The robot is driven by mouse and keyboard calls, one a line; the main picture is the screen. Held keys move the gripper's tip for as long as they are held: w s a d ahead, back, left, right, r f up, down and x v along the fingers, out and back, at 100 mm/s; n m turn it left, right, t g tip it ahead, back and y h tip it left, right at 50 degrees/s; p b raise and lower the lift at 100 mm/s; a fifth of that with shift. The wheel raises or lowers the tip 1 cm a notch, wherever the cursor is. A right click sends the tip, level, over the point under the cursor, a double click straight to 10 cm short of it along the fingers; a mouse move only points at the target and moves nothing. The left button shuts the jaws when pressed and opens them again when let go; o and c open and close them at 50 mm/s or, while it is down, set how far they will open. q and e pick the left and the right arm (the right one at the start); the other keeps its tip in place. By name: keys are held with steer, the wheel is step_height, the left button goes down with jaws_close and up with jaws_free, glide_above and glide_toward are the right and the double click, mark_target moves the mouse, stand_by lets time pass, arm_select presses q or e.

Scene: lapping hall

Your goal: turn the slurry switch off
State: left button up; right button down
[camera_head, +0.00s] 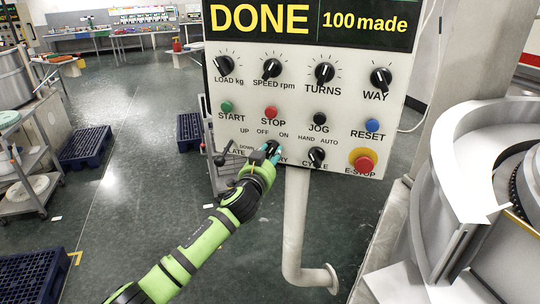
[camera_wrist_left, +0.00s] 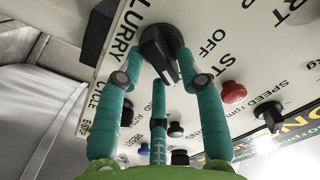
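The slurry switch (camera_head: 270,146) is a black rotary knob in the bottom row of the white control panel, below the OFF and ON marks. My left gripper (camera_head: 269,156) is at it, covering part of its SLURRY label. In the left wrist view the knob (camera_wrist_left: 160,46) sits between the teal fingers of my left gripper (camera_wrist_left: 159,66). The fingertips are bent in close against its sides, with the third finger below it. I cannot tell for certain which mark the knob points to. My right gripper is not in view.
The cycle knob (camera_head: 316,157) is close on the right, then the red E-stop button (camera_head: 364,162). The plate knob's lever (camera_head: 224,158) is close on the left. START and STOP (camera_head: 271,112) buttons sit above. The display (camera_head: 310,22) reads DONE, 100 made. A pipe post (camera_head: 294,225) stands below.

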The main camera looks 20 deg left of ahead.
arm_select(q)
jaws_close()
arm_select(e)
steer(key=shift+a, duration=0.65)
arm_select(q)
steer(key=shift+n, duration=0.3)
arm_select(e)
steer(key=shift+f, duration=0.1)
arm_select(q)
steer(key=shift+n+b, duration=0.4)
steer(key=shift+n, duration=0.5)
steer(key=n, duration=0.2)
steer(key=shift+a+n, duration=0.1)
steer(key=shift+n, duration=0.2)
steer(key=n, duration=0.3)
steer(key=shift+a+r+n, duration=0.1)
steer(key=shift+n, duration=0.2)
steer(key=shift+a+n, duration=0.1)
steer(key=shift+n, duration=1.6)
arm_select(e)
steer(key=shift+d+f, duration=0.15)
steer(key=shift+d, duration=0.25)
